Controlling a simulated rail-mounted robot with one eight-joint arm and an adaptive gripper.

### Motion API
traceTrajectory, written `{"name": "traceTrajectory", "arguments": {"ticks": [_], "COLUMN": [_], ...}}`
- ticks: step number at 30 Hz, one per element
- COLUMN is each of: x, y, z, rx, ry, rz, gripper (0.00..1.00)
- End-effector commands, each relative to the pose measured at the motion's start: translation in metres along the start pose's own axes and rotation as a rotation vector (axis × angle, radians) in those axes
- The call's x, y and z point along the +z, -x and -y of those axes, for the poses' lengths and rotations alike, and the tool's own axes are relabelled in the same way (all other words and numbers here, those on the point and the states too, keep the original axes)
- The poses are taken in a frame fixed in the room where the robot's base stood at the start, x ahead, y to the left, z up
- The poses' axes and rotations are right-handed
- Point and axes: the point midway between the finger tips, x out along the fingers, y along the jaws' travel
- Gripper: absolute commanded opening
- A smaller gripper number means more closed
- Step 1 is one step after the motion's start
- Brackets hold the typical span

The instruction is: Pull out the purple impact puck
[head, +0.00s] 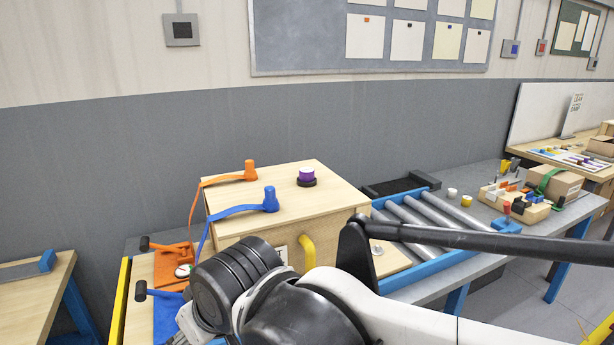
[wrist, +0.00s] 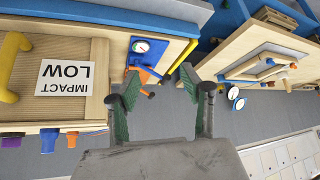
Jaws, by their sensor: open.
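The purple impact puck (head: 306,174) sits on top of the wooden crate (head: 335,197) in the head view. It has a white top and a dark ring around its base. In the wrist view, which is turned upside down, a small purple shape (wrist: 72,138) shows at the crate's top edge, beside blue and orange ones. My gripper (wrist: 160,75) is open with nothing between its fingers. It is beside the crate, apart from the puck. In the head view my arm hides the gripper's fingers and part of the crate's front.
An orange strap tool (head: 251,170) and a blue one (head: 269,199) rest on the crate's top left. A roller conveyor (head: 425,220) lies to the right.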

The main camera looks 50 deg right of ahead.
Motion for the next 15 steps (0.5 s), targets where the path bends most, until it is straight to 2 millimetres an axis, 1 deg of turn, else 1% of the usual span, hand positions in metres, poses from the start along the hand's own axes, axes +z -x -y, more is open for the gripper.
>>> {"name": "traceTrajectory", "arguments": {"ticks": [4, 8, 11, 14, 15], "x": [0.000, -0.005, -0.022, -0.050, -0.063], "y": [0.000, 0.002, 0.008, 0.017, 0.021], "z": [0.000, -0.002, -0.010, -0.026, -0.034], "rx": [0.000, 0.004, 0.017, 0.041, 0.053], "ry": [0.000, -0.013, -0.058, -0.141, -0.181], "rz": [0.000, 0.005, 0.020, 0.050, 0.065], "gripper": [0.42, 0.59, 0.59, 0.59, 0.59]}}
